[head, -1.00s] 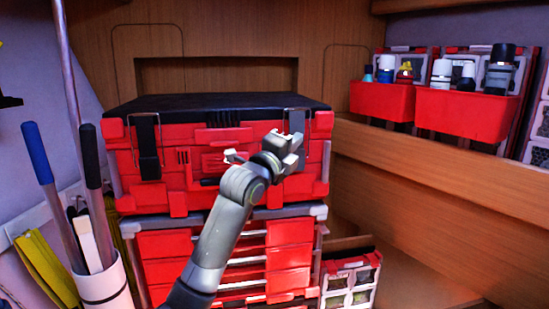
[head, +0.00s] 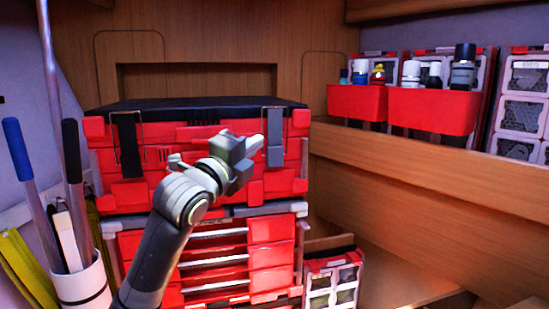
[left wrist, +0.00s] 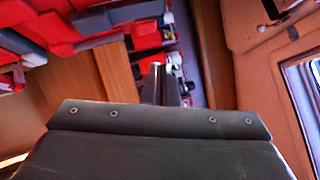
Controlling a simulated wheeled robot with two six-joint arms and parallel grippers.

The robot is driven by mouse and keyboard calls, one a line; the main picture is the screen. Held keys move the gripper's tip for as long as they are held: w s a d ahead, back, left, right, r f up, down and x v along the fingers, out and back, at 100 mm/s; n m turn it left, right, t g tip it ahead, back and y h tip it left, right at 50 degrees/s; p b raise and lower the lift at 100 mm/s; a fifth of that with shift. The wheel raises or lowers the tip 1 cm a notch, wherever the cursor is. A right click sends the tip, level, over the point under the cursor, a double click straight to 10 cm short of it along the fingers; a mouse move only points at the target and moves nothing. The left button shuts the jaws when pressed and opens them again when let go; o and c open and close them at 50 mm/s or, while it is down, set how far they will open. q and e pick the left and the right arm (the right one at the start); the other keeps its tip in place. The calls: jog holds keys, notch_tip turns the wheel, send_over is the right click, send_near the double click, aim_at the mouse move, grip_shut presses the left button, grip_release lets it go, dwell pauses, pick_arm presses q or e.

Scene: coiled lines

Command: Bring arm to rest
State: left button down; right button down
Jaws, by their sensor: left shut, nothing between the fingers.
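My left gripper (head: 245,155) is in front of the upper red toolbox in the head view. Its arm rises from the bottom left of the picture. The fingers are closed together and hold nothing. In the left wrist view the gripper's dark body fills the lower half, with the finger tips (left wrist: 158,75) near the middle, against a blurred, tilted background. My right gripper does not show in either view.
The red toolbox (head: 215,135) with a black lid sits on a red drawer unit (head: 270,257). A white holder (head: 85,285) with long handles stands at left. Red bins (head: 435,108) with bottles stand on the right wooden ledge (head: 430,170). A small organizer case (head: 335,280) is below.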

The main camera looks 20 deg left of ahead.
pick_arm(q)
jog(key=s+a+f+n+g+y, duration=0.1)
jog(key=s+f+n+g, duration=0.2)
jog(key=f, duration=0.8)
jog(key=s+a+f+n+g+y, duration=0.1)
jog(key=s+f+n+g+y, duration=0.3)
jog(key=f, duration=0.8)
jog(key=s+a+f+n+h, duration=0.15)
jog(key=f+n, duration=0.25)
jog(key=f, duration=0.7)
jog(key=s+a+f+n+g+y, duration=0.1)
jog(key=s+f+n+g, duration=0.25)
jog(key=s+f, duration=0.45)
jog(key=s+f+n+g+y, duration=0.1)
jog(key=s+f+n+g, duration=0.3)
jog(key=s, duration=0.8)
jog(key=s+a+f+n+g+y, duration=0.1)
jog(key=s+f+n+g, duration=0.1)
jog(key=s+f+n, duration=0.65)
notch_tip(320, 180, down, 23)
jog(key=a+m+g, duration=0.1)
jog(key=m+g, duration=0.1)
jog(key=m, duration=0.1)
jog(key=s+d+f+h, duration=0.1)
jog(key=s+f, duration=1.5)
jog(key=shift+f+g, duration=0.15)
jog(key=shift+g, duration=0.2)
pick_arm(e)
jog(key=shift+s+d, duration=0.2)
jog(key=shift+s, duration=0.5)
